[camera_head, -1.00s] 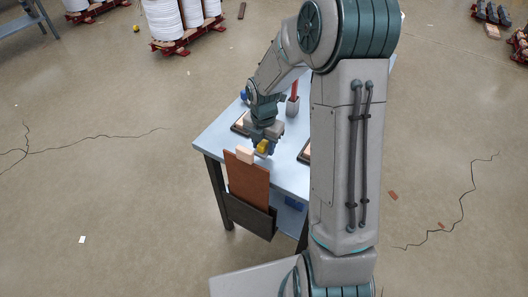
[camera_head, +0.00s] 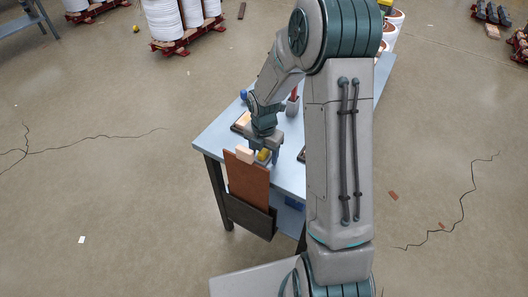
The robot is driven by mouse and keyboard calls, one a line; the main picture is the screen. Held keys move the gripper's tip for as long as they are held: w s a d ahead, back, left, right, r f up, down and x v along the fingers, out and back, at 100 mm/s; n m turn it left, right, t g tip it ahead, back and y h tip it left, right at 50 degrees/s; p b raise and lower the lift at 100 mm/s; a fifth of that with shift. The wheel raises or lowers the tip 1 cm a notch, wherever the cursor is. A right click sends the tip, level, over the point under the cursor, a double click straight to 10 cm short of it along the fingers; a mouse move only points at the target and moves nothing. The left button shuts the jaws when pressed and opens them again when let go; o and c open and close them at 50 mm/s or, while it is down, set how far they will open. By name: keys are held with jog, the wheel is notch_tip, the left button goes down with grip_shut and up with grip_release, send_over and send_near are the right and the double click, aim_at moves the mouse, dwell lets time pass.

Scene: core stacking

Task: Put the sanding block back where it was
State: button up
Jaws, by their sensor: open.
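A yellow block (camera_head: 264,155) sits low at my gripper (camera_head: 262,152), near the table's front edge. A pale block (camera_head: 244,154) is just left of it, by the top of a brown board. I cannot tell from this view which one is the sanding block. My gripper points down at the yellow block and is open; its fingers are small and partly hidden, so contact is unclear. The light blue table (camera_head: 215,138) carries these things.
A dark-framed tray (camera_head: 236,127) with pale contents lies behind and left of my gripper. A second dark tray (camera_head: 301,156) is mostly hidden by my arm. A grey cup (camera_head: 292,107) with a red item and a blue object (camera_head: 243,94) stand farther back.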

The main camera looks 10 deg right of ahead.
aim_at(264, 150)
jog(key=s+r+m+p, duration=0.1)
jog(key=s+r+m, duration=0.25)
jog(key=r, duration=0.45)
jog(key=s+r+m, duration=0.2)
jog(key=r+m, duration=0.2)
jog(key=r, duration=0.5)
jog(key=s+r+m+t, duration=0.1)
jog(key=s+r+m, duration=0.1)
jog(key=s+m, duration=0.5)
jog(key=s+r+m+t, duration=0.1)
jog(key=s+r+m, duration=0.2)
jog(key=s+m, duration=0.4)
jog(key=shift+s+m+t, duration=0.3)
jog(key=shift+s+m, duration=0.1)
jog(key=shift+m, duration=2.45)
jog(key=shift+d, duration=0.1)
